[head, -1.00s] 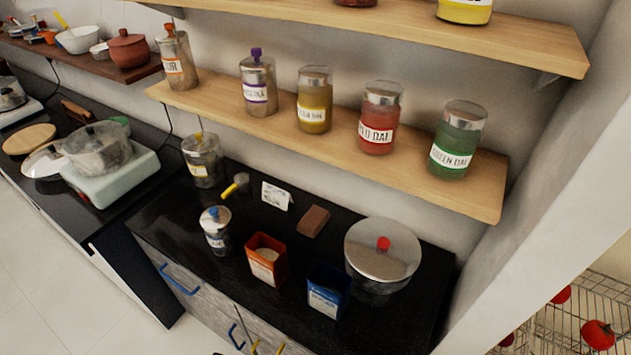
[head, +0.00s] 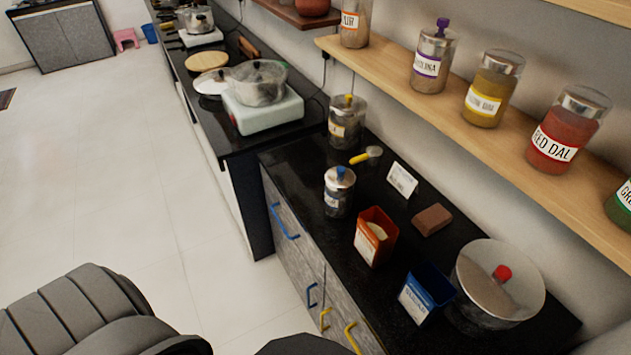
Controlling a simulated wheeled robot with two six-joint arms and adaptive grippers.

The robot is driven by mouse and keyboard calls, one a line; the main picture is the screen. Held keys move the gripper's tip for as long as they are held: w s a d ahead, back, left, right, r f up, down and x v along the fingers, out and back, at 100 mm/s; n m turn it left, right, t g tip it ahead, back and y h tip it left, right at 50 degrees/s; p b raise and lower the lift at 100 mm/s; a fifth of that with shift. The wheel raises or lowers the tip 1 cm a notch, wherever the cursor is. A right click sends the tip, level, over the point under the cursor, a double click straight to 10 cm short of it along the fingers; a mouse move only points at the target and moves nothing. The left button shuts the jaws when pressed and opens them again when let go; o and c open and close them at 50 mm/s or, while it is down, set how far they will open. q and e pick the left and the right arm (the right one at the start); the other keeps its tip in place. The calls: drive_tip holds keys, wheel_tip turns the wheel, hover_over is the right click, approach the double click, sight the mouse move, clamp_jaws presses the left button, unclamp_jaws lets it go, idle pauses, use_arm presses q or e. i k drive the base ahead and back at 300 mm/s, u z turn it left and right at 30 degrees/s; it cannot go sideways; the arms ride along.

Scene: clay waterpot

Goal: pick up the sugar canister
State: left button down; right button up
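No label that I can read says sugar. On the black counter (head: 300,158) stand two lidded canisters: one with a blue knob (head: 339,195) and one with a yellow knob (head: 346,125), behind it near the wall. Their labels are too small to read. On the wooden shelf (head: 400,85) stand a jar with a partly cut-off orange label (head: 355,22), a purple-labelled jar (head: 432,62), a yellow dal jar (head: 492,90) and a red dal jar (head: 567,132). Neither gripper is in view.
A stove (head: 262,113) holds a pot at left. The floor (head: 150,200) is open.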

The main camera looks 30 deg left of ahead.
sight(337, 204)
drive_tip(key=u, duration=0.9)
drive_tip(key=k, duration=0.5)
drive_tip(key=u, duration=1.35)
drive_tip(key=i, duration=2.8)
drive_tip(key=z, duration=3.3)
